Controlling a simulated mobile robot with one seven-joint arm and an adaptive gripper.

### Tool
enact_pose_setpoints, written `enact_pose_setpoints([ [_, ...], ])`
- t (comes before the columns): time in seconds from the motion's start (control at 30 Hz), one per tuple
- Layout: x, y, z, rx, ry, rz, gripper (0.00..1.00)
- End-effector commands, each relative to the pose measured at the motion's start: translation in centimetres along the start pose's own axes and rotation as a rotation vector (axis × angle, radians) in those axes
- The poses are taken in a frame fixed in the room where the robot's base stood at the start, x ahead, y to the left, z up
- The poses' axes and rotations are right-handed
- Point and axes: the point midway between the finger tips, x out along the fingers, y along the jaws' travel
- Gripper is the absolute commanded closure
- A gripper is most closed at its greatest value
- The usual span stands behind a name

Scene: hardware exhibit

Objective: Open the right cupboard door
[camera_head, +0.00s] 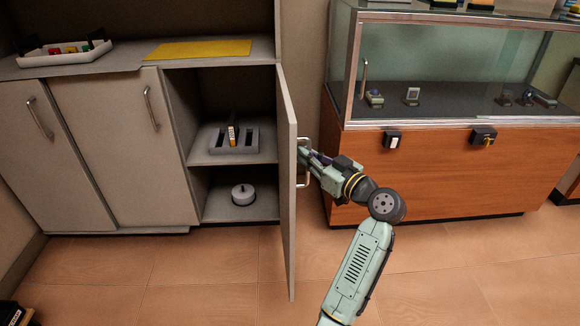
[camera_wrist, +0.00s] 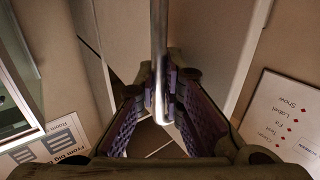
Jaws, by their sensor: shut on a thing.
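The right cupboard door (camera_head: 288,185) stands wide open, swung out from the cupboard and seen nearly edge-on. Its metal bar handle (camera_head: 304,164) is on the door's right-hand face. My gripper (camera_head: 306,157) is at this handle, shut on it. In the wrist view the handle (camera_wrist: 159,60) runs down between the two purple-padded fingers of my gripper (camera_wrist: 160,105).
Two other cupboard doors (camera_head: 95,150) to the left are closed. A glass display case on a wooden base (camera_head: 440,175) stands to the right of the open door. A white tray (camera_head: 65,57) and a yellow mat (camera_head: 200,48) lie on the counter. The floor (camera_head: 200,275) in front is clear.

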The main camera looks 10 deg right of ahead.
Motion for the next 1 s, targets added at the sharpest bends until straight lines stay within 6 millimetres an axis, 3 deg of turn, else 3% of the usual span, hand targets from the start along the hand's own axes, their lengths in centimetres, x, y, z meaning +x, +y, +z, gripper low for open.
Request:
enact_pose_setpoints([
  [0.23,-0.8,1.9,0.1,0.002,0.0,-0.055,1.0],
  [0.7,-0.8,2.1,0.0,0.003,-0.003,-0.068,1.0],
  [0.73,-0.8,2.1,0.0,0.003,-0.003,-0.068,0.91],
  [1.0,-0.9,2.1,0.1,0.003,-0.002,-0.067,0.73],
])
